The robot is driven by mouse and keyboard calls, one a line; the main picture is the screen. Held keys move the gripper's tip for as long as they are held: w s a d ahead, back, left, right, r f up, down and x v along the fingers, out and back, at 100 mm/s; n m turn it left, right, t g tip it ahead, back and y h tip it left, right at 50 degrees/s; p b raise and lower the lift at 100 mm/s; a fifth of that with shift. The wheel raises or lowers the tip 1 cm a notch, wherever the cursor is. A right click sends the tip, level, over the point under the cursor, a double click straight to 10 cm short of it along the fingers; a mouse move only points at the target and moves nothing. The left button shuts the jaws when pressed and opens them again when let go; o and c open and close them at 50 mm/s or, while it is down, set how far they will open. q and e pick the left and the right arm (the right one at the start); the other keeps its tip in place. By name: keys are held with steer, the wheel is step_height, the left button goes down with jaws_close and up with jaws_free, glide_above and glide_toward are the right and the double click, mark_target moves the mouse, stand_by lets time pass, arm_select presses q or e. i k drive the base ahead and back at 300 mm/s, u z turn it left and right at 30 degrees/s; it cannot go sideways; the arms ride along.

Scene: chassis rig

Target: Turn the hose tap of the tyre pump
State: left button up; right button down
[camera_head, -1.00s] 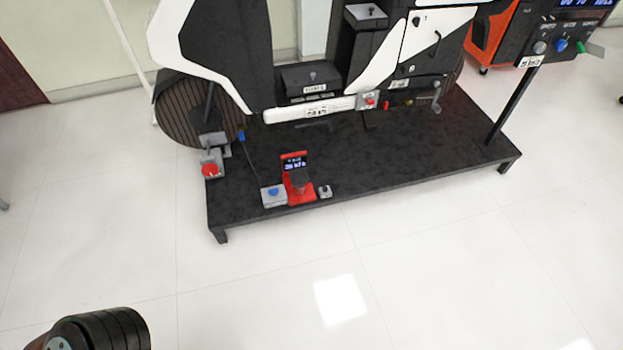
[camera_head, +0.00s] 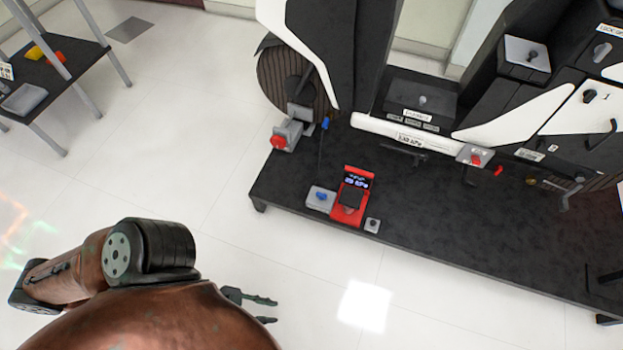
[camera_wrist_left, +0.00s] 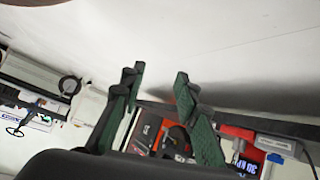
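The red tyre pump (camera_head: 350,196) with a lit display stands at the near edge of the black platform. To its left is a grey box with a blue knob (camera_head: 321,196), which looks like the hose tap. A thin dark hose runs up from near it towards the wheel. My left gripper (camera_head: 270,309) is open and empty, over the floor in front of the platform, below and left of the pump. In the left wrist view the open fingers (camera_wrist_left: 160,72) stand apart; the pump display (camera_wrist_left: 244,163) shows at lower right. My right gripper is out of view.
A red knob on a grey bracket (camera_head: 279,142) is by the wheel (camera_head: 290,82). The white and black chassis rises behind. A side table (camera_head: 60,75) stands at far left. The floor between is clear.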

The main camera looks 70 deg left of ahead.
mark_target(321, 196)
steer(key=u, duration=0.95)
steer(key=i, duration=0.9)
steer(key=u, duration=3.45)
steer(key=k, duration=0.65)
steer(key=z, duration=1.45)
